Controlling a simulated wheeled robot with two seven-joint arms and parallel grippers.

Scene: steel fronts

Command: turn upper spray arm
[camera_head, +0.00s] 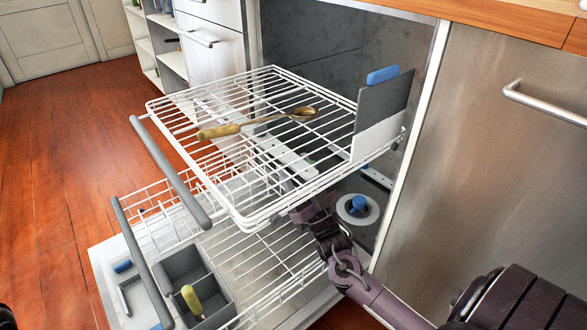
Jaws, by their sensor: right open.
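The upper spray arm (283,153) is a long white bar under the upper rack, seen only in pieces through the wires. My right gripper (298,191) reaches in from the lower right, below the upper rack. Its fingers are open and partly hidden by the wires, near the lower right end of the spray arm. I cannot tell whether they touch it. My left gripper is not in view.
The upper rack (215,195) is pulled out and holds a wooden-handled spoon (258,123). A grey board with a blue top (383,105) stands at its right. The lower rack (240,262) is also out, with a grey cutlery basket (212,290). A steel front (500,170) is at right.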

